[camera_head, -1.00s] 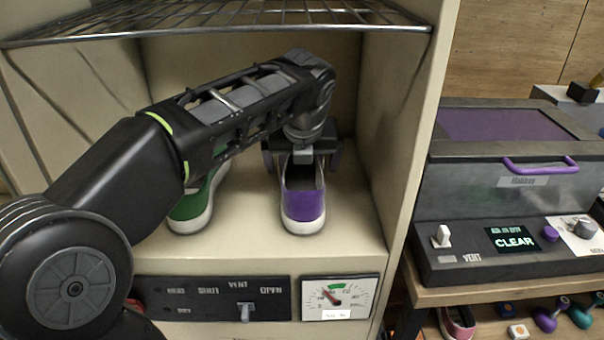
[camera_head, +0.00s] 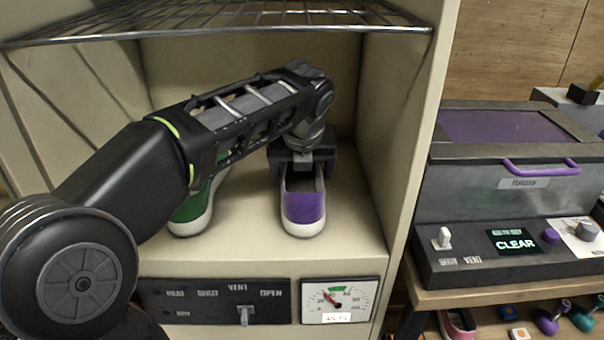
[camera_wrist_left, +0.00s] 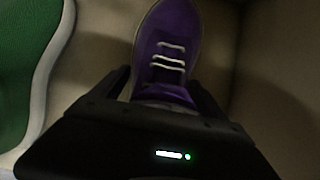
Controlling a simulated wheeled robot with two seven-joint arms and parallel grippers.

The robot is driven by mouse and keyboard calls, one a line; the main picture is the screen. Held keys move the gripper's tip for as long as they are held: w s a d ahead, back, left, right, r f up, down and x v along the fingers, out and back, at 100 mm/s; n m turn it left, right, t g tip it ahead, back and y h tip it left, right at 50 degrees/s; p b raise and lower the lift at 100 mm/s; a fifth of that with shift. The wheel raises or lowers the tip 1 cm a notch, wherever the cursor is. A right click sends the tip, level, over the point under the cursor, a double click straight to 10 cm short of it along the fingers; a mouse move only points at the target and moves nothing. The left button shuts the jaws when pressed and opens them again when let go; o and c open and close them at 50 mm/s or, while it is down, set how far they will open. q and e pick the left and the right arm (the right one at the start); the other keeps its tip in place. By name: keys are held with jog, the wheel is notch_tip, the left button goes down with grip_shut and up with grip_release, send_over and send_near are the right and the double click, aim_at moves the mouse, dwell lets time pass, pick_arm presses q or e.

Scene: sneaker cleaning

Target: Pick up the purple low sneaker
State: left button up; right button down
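The purple low sneaker (camera_head: 303,210) stands upright on the cabinet floor, with its white-soled end toward me. In the left wrist view its purple upper and white laces (camera_wrist_left: 168,58) show. My left gripper (camera_head: 303,172) is low over the far part of the sneaker. In the left wrist view the gripper (camera_wrist_left: 162,88) has one finger on each side of the shoe, close to its sides. Whether the fingers press on it cannot be told. The sneaker's part under the gripper is hidden. My right gripper is not in view.
A green sneaker (camera_head: 193,212) stands to the left, partly behind my left arm. A wire rack (camera_head: 230,20) is overhead, and the cabinet's side wall (camera_head: 400,150) rises at the right. A control panel (camera_head: 215,302) is below the front edge. A grey box with purple lid (camera_head: 505,125) stands outside.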

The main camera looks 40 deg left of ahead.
pick_arm(q)
jog(key=c, duration=1.2)
jog(key=shift+c, duration=0.2)
jog(key=shift+r, duration=0.1)
jog(key=shift+r, duration=0.4)
notch_tip(320, 180, up, 3)
jog(key=shift+p, duration=0.75)
jog(key=s+d, duration=0.3)
jog(key=s, duration=0.1)
jog(key=s+d, duration=0.4)
jog(key=s, duration=0.1)
jog(key=s+d+b, duration=0.1)
jog(key=s+d, duration=0.3)
jog(key=s, duration=0.1)
jog(key=shift+s+f, duration=0.2)
jog(key=shift+f, duration=0.05)
